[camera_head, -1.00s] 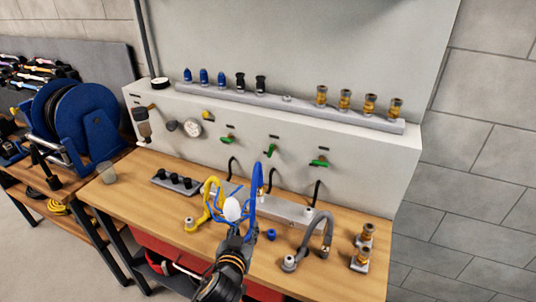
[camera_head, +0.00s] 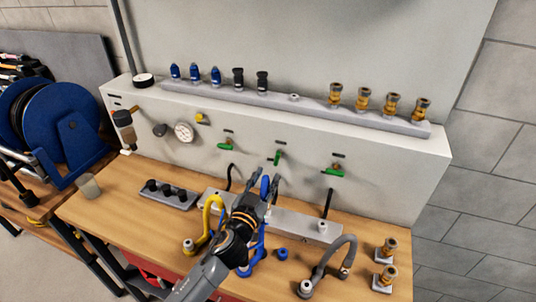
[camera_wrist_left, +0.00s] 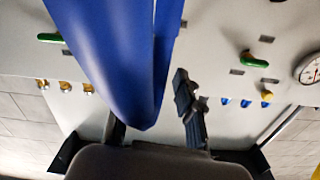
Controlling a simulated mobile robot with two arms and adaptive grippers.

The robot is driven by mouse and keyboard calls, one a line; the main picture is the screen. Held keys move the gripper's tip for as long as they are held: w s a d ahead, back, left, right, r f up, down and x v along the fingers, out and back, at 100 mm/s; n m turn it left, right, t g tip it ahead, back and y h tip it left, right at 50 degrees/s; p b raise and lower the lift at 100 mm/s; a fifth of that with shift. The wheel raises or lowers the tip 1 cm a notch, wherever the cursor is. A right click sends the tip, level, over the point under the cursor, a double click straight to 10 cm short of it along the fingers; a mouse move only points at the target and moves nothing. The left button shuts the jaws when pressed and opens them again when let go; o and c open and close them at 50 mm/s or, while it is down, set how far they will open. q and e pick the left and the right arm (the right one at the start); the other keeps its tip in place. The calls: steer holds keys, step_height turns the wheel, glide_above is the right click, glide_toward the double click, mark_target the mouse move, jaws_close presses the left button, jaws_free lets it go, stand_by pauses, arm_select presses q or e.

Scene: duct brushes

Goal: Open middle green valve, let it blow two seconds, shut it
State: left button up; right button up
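The middle green valve (camera_head: 277,158) is on the pale wall panel, its handle close to upright. The left green valve (camera_head: 226,146) and right green valve (camera_head: 334,171) have handles lying roughly level. My left gripper (camera_head: 263,184) is open, just below and left of the middle valve and apart from it. A blue hose (camera_head: 265,187) shows between its fingers; I cannot tell if they touch it. In the left wrist view the blue hose (camera_wrist_left: 112,60) fills the middle, and the middle valve is not visible there. My right gripper is not in view.
A grey manifold block (camera_head: 300,224), a yellow hose (camera_head: 207,222) and a grey hose (camera_head: 335,262) are on the wooden bench around my arm. A rail (camera_head: 310,108) with several fittings tops the panel. Brass fittings (camera_head: 387,248) stand at the right.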

mark_target(276, 159)
arm_select(q)
steer(key=x, duration=0.3)
steer(key=shift+s+d+r, duration=0.1)
steer(key=shift+r, duration=0.1)
steer(key=x, duration=0.4)
steer(key=shift+f, duration=0.25)
steer(key=shift+w, duration=0.2)
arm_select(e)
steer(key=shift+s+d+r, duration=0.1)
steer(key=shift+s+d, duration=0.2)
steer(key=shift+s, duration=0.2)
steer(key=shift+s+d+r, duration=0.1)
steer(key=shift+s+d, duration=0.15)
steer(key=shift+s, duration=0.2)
arm_select(q)
steer(key=c, duration=0.7)
jaws_close()
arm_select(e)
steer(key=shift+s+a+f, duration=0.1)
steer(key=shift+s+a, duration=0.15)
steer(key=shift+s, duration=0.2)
